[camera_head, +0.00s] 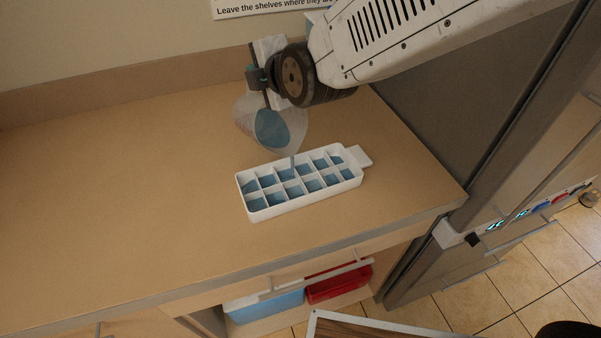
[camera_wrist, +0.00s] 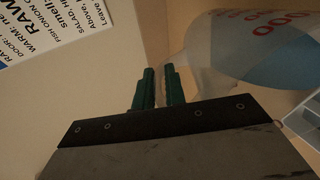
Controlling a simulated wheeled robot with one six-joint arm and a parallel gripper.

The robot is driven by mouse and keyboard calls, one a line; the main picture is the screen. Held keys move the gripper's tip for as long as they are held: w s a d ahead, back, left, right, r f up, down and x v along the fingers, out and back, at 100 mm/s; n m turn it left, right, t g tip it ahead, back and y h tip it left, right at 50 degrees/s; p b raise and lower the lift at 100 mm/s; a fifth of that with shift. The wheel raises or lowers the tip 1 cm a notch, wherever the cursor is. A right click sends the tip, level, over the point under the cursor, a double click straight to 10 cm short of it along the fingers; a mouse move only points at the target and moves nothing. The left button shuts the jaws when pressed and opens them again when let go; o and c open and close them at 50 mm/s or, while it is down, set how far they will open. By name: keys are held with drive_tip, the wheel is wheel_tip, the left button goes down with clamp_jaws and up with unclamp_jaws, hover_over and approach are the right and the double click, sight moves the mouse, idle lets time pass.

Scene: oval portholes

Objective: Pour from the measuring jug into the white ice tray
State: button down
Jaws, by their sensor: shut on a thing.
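The clear measuring jug (camera_head: 271,128) is tipped over the white ice tray (camera_head: 248,207), with blue liquid inside. A thin blue stream runs from its lip into the tray. The tray lies on the counter, and its compartments show blue liquid. In the head view my gripper (camera_head: 262,78) is above and behind the tray, partly hidden by my wrist. In the wrist view my gripper (camera_wrist: 159,88) has its green fingers close together on a thin pale part, seemingly the jug's handle. The jug, with red markings, also shows in the wrist view (camera_wrist: 250,45).
The counter (camera_head: 120,190) is clear to the left of the tray. A grey fridge (camera_head: 430,110) stands to the right. Below the counter edge are a blue bin (camera_head: 265,307) and a red bin (camera_head: 338,284). A printed notice (camera_head: 265,7) hangs on the wall.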

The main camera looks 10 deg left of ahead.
drive_tip(key=shift+s+d+r+t+y, duration=0.25)
drive_tip(key=shift+s+d+t+y, duration=0.05)
drive_tip(key=shift+s+d+t, duration=0.1)
idle(1.1)
drive_tip(key=shift+t+y, duration=0.7)
drive_tip(key=shift+y, duration=0.1)
drive_tip(key=shift+r+v, duration=0.2)
drive_tip(key=shift+v, duration=0.9)
drive_tip(key=shift+r+v, duration=0.25)
drive_tip(key=shift+v, duration=0.85)
